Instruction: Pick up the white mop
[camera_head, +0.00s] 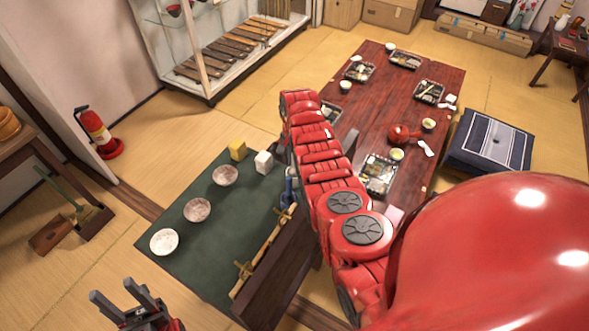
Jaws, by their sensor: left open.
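I cannot make out a white mop in this view. A long-handled tool with a greenish handle (57,188) leans at the left, by the wooden shelf; its head looks tan or brown, and I cannot tell whether it is a broom or a mop. My left gripper (115,291) is at the bottom left, open and empty, with its two grey fingers apart. It is below and left of the dark green table, clear of the bowls. A large red segmented arm of mine crosses the middle and right and hides part of the room.
A fire extinguisher (95,130) stands by the left wall. Behind is a long red table (385,100) with lunch trays.

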